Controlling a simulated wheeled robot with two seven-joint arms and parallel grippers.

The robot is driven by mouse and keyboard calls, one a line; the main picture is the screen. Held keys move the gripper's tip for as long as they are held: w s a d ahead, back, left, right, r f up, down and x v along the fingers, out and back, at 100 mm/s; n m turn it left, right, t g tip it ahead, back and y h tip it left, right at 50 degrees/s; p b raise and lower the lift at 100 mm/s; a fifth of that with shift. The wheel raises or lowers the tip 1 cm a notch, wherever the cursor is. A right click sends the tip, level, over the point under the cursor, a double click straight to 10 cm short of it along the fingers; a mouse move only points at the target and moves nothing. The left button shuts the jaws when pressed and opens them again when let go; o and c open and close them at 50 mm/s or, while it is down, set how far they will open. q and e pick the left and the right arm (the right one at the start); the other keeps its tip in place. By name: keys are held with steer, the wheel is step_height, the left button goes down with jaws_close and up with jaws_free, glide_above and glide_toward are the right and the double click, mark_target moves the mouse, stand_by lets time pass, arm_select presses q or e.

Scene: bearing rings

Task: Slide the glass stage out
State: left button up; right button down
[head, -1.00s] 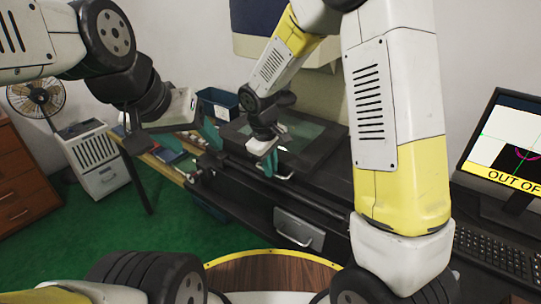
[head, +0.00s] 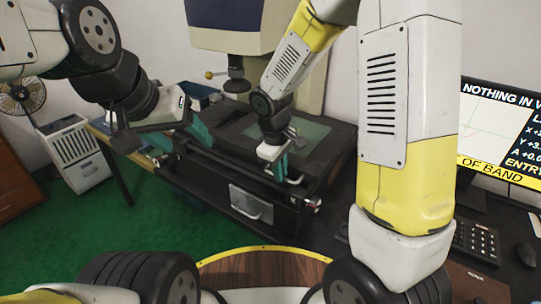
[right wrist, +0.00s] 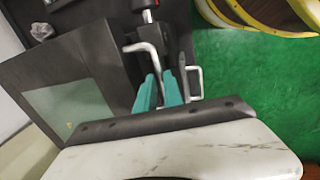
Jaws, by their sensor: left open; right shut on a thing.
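The glass stage is a dark frame (head: 232,138) with a pale green glass pane (head: 300,128), under the measuring machine's lens housing. A silver bar handle (head: 296,181) is on its front; the pane (right wrist: 70,105) and the handle (right wrist: 150,55) also show in the right wrist view. My right gripper (head: 276,166) is at the handle, its teal fingers (right wrist: 159,90) closed around part of it; the exact contact is partly hidden. My left gripper (head: 200,130) is open and empty, left of the stage, with teal fingers near its front left edge.
The lens (head: 237,80) hangs above the stage's back left. A drawer (head: 250,202) with a handle is below the stage. A monitor (head: 500,130) and keyboard (head: 478,240) stand at right.

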steer(key=shift+s+d, duration=0.4)
steer(key=shift+d, duration=0.15)
steer(key=c, duration=1.5)
jaws_free()
steer(key=shift+s+a+r, duration=0.15)
steer(key=shift+s+r, duration=0.05)
steer(key=shift+r, duration=1.1)
steer(key=shift+s+a+r, duration=0.1)
steer(key=shift+s+r, duration=0.1)
steer(key=shift+r, duration=1.1)
steer(key=shift+s+a+r, duration=0.15)
steer(key=shift+s+r, duration=0.05)
steer(key=shift+r, duration=1.1)
